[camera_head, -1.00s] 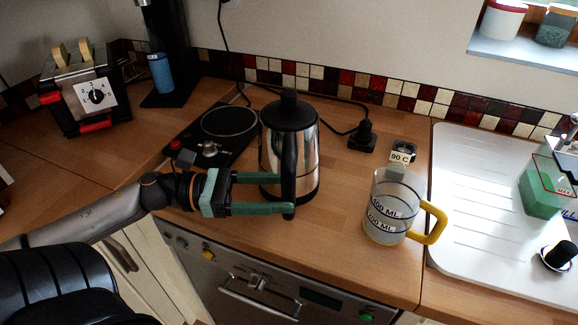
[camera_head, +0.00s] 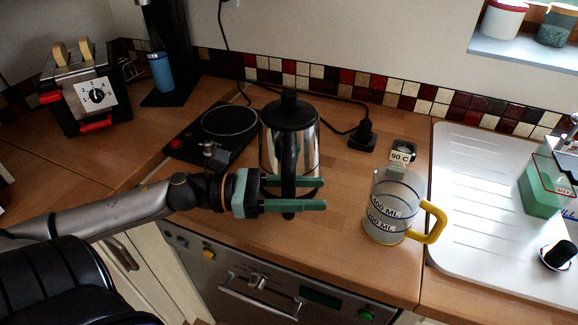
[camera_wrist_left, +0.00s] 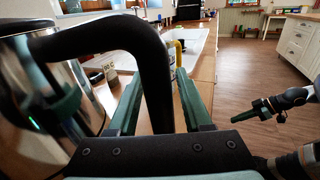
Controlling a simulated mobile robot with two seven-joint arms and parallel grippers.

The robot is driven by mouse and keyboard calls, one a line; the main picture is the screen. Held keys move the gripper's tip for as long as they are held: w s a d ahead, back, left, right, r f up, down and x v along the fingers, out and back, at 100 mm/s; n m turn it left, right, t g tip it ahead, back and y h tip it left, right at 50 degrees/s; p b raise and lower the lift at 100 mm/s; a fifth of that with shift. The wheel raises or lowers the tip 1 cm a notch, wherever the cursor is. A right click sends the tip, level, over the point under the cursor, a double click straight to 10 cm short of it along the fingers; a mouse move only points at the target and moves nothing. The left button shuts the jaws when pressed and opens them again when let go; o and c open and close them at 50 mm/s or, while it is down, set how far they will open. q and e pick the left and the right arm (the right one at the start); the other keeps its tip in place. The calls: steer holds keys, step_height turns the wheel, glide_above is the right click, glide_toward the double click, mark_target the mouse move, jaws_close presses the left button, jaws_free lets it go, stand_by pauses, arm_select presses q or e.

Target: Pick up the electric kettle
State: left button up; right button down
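The electric kettle (camera_head: 302,150) is shiny steel with a black lid and black handle, upright on the counter beside the hot plate. Its steel side and its handle (camera_wrist_left: 154,85) fill the left of the wrist view. My left gripper (camera_head: 308,194) is at the handle, one finger on each side of it. In the wrist view the fingers (camera_wrist_left: 159,100) stand partly open, with narrow gaps beside the handle. My right gripper (camera_wrist_left: 258,110) shows small at the right of the wrist view; its opening is unclear.
A measuring jug (camera_head: 384,206) with a yellow handle stands right of the kettle. A hot plate (camera_head: 228,122) is behind left, a toaster (camera_head: 86,92) farther left. A socket with a cord (camera_head: 362,138) is behind. The white sink drainer (camera_head: 470,205) is at right.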

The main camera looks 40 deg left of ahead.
arm_select(q)
jaws_close()
stand_by(0.5)
stand_by(0.5)
steer(key=shift+r, duration=0.2)
